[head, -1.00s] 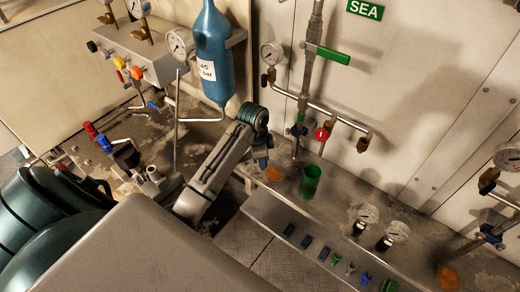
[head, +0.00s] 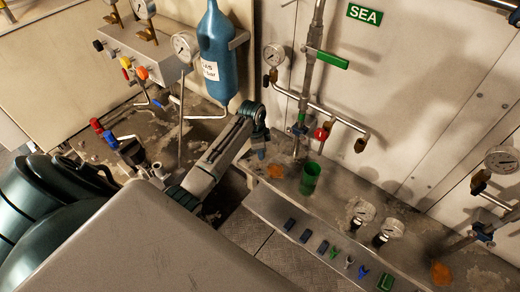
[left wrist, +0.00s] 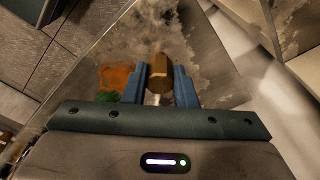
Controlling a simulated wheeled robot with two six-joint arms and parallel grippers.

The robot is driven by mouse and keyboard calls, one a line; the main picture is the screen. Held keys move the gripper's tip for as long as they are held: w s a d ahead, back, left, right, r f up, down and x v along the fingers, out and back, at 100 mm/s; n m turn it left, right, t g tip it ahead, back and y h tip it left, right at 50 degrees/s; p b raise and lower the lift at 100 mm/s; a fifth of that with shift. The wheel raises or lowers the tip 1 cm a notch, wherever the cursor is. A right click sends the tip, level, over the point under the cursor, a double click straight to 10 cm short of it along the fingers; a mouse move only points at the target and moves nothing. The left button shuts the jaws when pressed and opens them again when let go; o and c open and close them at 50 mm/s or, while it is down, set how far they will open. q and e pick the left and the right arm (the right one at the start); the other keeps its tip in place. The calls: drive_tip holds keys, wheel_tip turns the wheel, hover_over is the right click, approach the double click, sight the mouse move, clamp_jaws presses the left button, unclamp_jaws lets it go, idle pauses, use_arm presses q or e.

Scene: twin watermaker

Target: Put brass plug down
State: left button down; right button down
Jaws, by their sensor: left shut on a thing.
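The brass plug (left wrist: 160,73) sits between the two blue fingers of my left gripper (left wrist: 160,85) in the left wrist view. The left gripper is shut on it. In the head view the left gripper (head: 261,150) points down over the metal bench, left of the green cup, and the plug itself cannot be made out there. Below the plug the wrist view shows the worn bench top (left wrist: 205,50); I cannot tell whether the plug touches it. My right gripper is not in view.
A green cup (head: 310,178) stands close to the right of the gripper, beside an orange rust patch (head: 275,171). Pipes with a red-tagged valve (head: 321,134) rise behind. Two loose gauges (head: 361,212) and a row of small parts on the lower shelf (head: 262,205) lie to the right.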

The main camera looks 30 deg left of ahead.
use_arm(q)
drive_tip(key=c, duration=1.2)
unclamp_jaws()
drive_tip(key=shift+o, duration=0.2)
drive_tip(key=shift+r, duration=0.1)
drive_tip(key=shift+a+r, duration=0.1)
drive_tip(key=shift+r, duration=0.2)
wheel_tip(320, 180, up, 11)
drive_tip(key=s+a+b, duration=0.1)
drive_tip(key=b, duration=0.2)
drive_tip(key=shift+r+b, duration=0.15)
drive_tip(key=shift+b, duration=0.25)
